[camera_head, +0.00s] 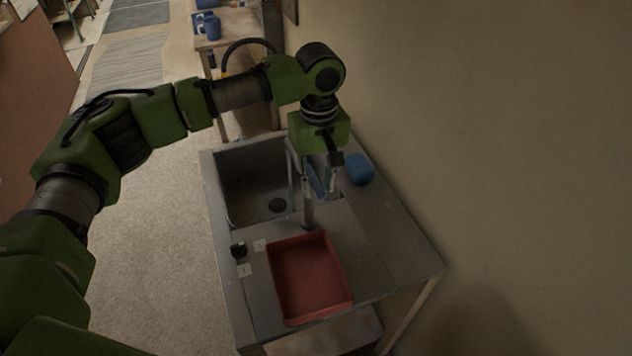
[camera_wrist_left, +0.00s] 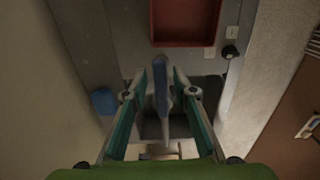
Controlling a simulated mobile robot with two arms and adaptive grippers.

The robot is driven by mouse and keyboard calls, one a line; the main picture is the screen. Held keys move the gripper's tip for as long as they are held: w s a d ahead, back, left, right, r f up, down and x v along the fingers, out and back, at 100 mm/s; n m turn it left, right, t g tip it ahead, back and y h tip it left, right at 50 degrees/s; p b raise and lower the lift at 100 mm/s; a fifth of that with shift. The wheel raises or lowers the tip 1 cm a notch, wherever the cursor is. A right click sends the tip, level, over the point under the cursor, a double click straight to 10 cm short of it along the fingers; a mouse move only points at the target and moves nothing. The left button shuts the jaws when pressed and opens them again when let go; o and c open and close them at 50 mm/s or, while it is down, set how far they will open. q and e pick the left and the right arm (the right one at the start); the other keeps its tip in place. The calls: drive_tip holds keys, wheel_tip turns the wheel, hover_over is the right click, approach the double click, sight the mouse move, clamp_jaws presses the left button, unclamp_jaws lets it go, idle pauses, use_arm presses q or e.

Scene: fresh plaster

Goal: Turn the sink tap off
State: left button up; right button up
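The sink tap stands behind the basin's near side, with a grey upright post (camera_head: 307,208) and a blue-grey upper part (camera_head: 317,180). My left gripper (camera_head: 319,184) points down over it from the wall side. In the left wrist view, the tap's long blue-grey part (camera_wrist_left: 162,92) lies between the two teal fingers of the gripper (camera_wrist_left: 160,74). The fingers stand apart, with narrow gaps beside it; firm contact cannot be made out. The sink basin (camera_head: 238,172) is grey with a dark drain. Whether water runs cannot be seen. My right gripper is not in view.
A red tray (camera_head: 312,278) lies on the counter (camera_head: 385,235). A black knob (camera_head: 238,250) with small white labels (camera_head: 245,270) sits at the counter's left edge. A blue object (camera_head: 359,168) stands near the wall (camera_head: 500,130). Floor (camera_head: 160,240) is free on the left.

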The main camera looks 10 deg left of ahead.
use_arm(q)
clamp_jaws()
drive_tip(key=shift+s+a+r+m+p, duration=0.15)
drive_tip(key=shift+a+m+p, duration=0.55)
drive_tip(key=shift+m+p, duration=0.5)
drive_tip(key=shift+s+a+f+m+p, duration=0.15)
drive_tip(key=shift+a+m+p, duration=0.7)
drive_tip(key=shift+m, duration=0.6)
drive_tip(key=shift+s+a+r+m+p, duration=0.15)
drive_tip(key=shift+a+m+p, duration=0.45)
drive_tip(key=shift+m+p, duration=0.65)
drive_tip(key=a+m, duration=0.1)
drive_tip(key=m, duration=0.1)
drive_tip(key=w+a+m, duration=0.1)
drive_tip(key=m, duration=0.2)
drive_tip(key=w+a+m, duration=0.1)
drive_tip(key=a+m, duration=0.1)
drive_tip(key=m, duration=0.1)
